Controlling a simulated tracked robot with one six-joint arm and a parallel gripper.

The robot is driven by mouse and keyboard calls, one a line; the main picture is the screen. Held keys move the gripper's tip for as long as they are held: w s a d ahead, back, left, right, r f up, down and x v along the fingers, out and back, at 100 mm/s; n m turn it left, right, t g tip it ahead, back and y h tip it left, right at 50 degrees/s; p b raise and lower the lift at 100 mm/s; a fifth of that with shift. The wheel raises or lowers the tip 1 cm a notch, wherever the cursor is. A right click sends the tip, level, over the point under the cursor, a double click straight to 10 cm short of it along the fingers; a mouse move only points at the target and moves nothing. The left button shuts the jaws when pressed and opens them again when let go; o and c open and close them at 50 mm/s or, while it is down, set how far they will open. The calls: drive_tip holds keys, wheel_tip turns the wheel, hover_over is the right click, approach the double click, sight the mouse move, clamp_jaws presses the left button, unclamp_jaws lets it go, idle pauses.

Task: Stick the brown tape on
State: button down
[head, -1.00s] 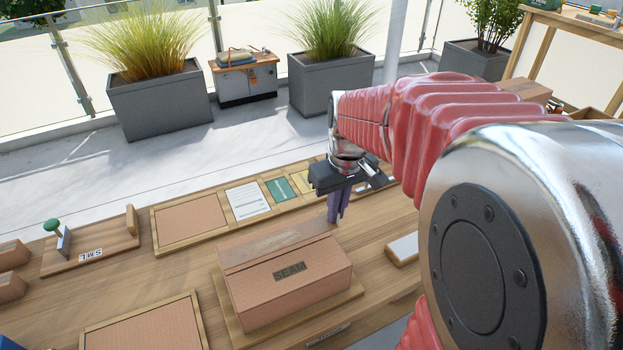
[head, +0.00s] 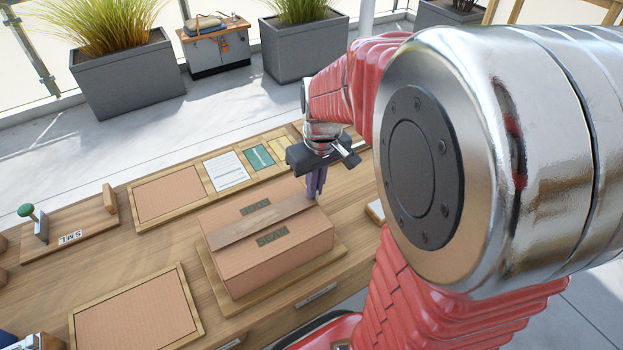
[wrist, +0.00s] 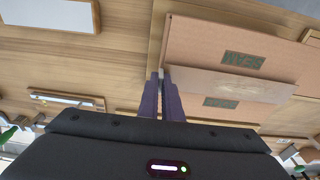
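A cardboard box (head: 270,267) sits on a wooden board, with two green SEAM marks on its top. The brown tape (head: 250,226) is a flat strip stretching along the box top between the two marks. It also shows in the wrist view (wrist: 225,84), its near end at my fingertips. My gripper (head: 315,193) is at the right end of the box, its dark purple fingers close together and pointing down, pinching the strip's end (wrist: 161,76). I cannot tell whether the strip touches the cardboard or hovers just above it.
Framed cardboard panels (head: 166,198) (head: 135,315) lie behind and in front-left of the box. A card rack (head: 226,172) lies behind. A green-knobbed tool on a wooden stand (head: 70,230) is at left. Bare bench shows around the box.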

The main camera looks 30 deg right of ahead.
drive_tip(key=shift+f, duration=0.4)
idle(1.1)
drive_tip(key=c, duration=1.9)
unclamp_jaws()
drive_tip(key=shift+o, duration=0.2)
drive_tip(key=shift+r, duration=0.15)
wheel_tip(320, 180, up, 13)
drive_tip(key=s, duration=0.1)
drive_tip(key=shift+s+r, duration=0.15)
drive_tip(key=shift+s, duration=0.15)
drive_tip(key=s+a+f+t, duration=0.1)
drive_tip(key=s+a+t, duration=0.3)
drive_tip(key=s+a, duration=0.5)
drive_tip(key=a, duration=0.3)
drive_tip(key=shift+s+a+f, duration=0.15)
drive_tip(key=shift+a+f, duration=0.2)
drive_tip(key=shift+a, duration=0.05)
